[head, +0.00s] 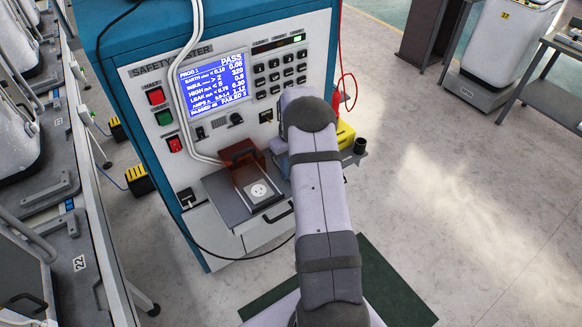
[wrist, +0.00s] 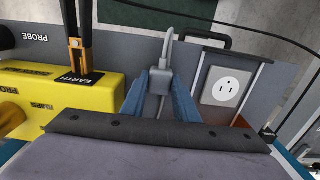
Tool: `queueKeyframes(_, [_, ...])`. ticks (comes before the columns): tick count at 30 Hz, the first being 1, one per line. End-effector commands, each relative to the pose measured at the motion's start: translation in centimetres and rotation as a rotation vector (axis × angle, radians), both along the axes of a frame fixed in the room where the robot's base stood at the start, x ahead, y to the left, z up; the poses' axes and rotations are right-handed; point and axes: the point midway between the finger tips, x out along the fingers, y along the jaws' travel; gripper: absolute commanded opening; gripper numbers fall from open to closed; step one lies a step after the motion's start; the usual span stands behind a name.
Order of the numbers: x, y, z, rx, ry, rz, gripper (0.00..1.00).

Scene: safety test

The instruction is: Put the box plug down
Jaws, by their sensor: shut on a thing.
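The box plug (wrist: 160,77) is a grey block with a grey cable, seen in the middle of the wrist view. My gripper (wrist: 161,86) has its blue fingers shut on it, one on each side. A white socket (wrist: 221,86) in a grey housing is to the right of the plug and apart from it. In the head view the socket (head: 258,190) lies under an opened reddish cover (head: 243,163). My arm hides the plug in the head view.
A yellow probe box (wrist: 85,105) with an EARTH label and an orange-and-black clip stands left of the plug. The safety tester (head: 165,75) shows PASS on its blue screen (head: 214,80). A grey shelf carries the socket; a dark cable hangs below it.

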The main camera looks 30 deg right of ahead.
Motion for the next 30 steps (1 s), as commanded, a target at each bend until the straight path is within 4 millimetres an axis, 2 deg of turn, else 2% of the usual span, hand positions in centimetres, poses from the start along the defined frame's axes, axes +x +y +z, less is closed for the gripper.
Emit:
queueKeyframes(18, [0.03, -0.01, -1.08, 0.0, -0.001, 0.0, 0.0])
queueKeyframes(19, [0.03, -0.01, -1.08, 0.0, -0.001, 0.0, 0.3])
queueKeyframes(21, [0.03, -0.01, -1.0, 0.0, -0.001, 0.0, 0.46])
queueKeyframes(30, [0.03, -0.01, -0.93, 0.0, -0.001, 0.0, 0.46])
